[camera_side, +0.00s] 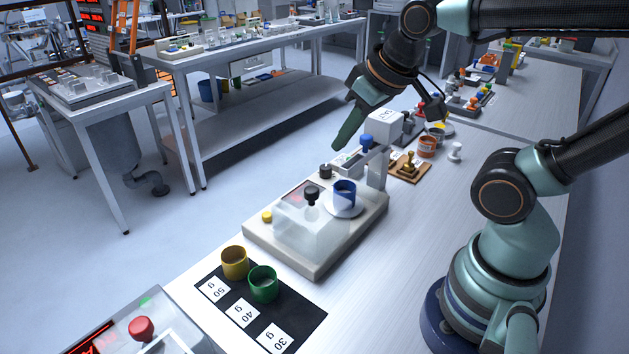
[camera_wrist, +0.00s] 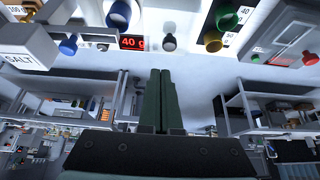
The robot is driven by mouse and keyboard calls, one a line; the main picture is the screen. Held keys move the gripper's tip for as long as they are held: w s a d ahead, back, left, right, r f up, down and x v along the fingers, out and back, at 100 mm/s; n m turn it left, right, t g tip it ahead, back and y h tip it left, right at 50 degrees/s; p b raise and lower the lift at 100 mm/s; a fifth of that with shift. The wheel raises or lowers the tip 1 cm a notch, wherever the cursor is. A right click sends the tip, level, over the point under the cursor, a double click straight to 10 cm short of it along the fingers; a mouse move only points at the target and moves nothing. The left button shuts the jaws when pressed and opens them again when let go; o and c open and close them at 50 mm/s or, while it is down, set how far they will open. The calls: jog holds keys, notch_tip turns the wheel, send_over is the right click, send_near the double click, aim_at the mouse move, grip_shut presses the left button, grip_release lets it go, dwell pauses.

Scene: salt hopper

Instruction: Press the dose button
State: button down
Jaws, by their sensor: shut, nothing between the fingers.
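My gripper (camera_side: 338,145) has its long dark green fingers together and empty, pointing down and left above the far-left edge of the bench. The closed fingers also show in the wrist view (camera_wrist: 160,72). A blue round-topped knob or button (camera_side: 366,142) stands beside the white box marked SALT (camera_side: 386,126), right of the fingertips; it also shows in the wrist view (camera_wrist: 69,46). No label marks any button as the dose button. A red display (camera_wrist: 132,43) reads 40 g. A blue cup (camera_side: 344,193) stands on a round white pan.
A red button (camera_side: 141,328) is at lower left.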

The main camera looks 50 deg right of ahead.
jog(key=w+d+r+n+g, duration=0.2)
jog(key=w+d+n+g, duration=0.1)
jog(key=w+d+n, duration=0.75)
jog(key=w+d+f+n+g, duration=0.1)
jog(key=w+d+f+n, duration=0.1)
jog(key=d, duration=0.6)
jog(key=w+d+f+n+g, duration=0.1)
jog(key=w+d+f+n, duration=0.1)
jog(key=d+f+n, duration=0.3)
jog(key=d+f, duration=0.1)
jog(key=d, duration=0.2)
jog(key=shift+w+d+g, duration=0.2)
jog(key=shift+w+g, duration=0.05)
jog(key=shift+g, duration=0.05)
jog(key=shift+n, duration=0.25)
notch_tip(320, 180, down, 14)
